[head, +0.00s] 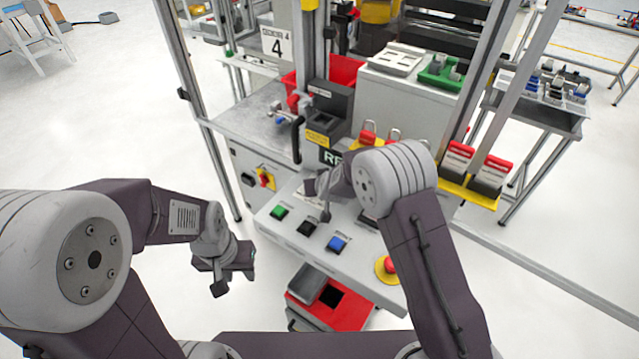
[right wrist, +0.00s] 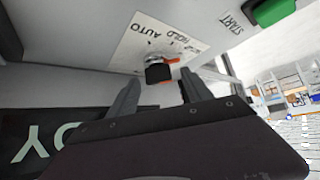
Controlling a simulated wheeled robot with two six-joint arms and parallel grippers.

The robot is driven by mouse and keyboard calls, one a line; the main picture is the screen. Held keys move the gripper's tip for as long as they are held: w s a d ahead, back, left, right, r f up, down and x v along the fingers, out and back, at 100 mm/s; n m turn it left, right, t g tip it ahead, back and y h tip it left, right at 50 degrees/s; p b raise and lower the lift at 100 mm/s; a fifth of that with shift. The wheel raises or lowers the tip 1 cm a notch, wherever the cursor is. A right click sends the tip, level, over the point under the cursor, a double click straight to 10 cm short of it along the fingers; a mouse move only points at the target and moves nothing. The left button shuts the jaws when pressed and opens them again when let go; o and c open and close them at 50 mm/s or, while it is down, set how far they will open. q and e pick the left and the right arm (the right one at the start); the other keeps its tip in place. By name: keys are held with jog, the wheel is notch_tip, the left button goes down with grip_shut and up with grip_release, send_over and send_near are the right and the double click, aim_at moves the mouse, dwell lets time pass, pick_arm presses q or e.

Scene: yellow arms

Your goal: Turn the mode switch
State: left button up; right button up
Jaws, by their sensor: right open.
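The mode switch (right wrist: 160,71) shows in the right wrist view as a black knob with a red mark, on a pale plate (right wrist: 140,42) lettered AUTO and HOLD. My right gripper (right wrist: 159,82) is open, its two fingertips on either side of the knob and close to it; I cannot tell whether they touch it. In the head view my right gripper (head: 318,188) is over the sloped control panel (head: 268,217), and my arm hides most of the switch there. My left gripper (head: 232,277) hangs in front of the panel, apart from it; its jaw opening is unclear.
The panel carries a green button (head: 279,212), a black button (head: 307,228), a blue button (head: 337,243) and a red emergency stop (head: 387,266) on yellow. A red bin (head: 345,306) is below. Red-tagged padlocks hang behind my right arm.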

jog(key=shift+s+r, duration=0.1)
jog(key=shift+s, duration=0.1)
jog(key=c, duration=0.4)
jog(key=shift+w+d, duration=0.1)
jog(key=shift+w, duration=0.15)
grip_shut()
jog(key=shift+f, duration=0.2)
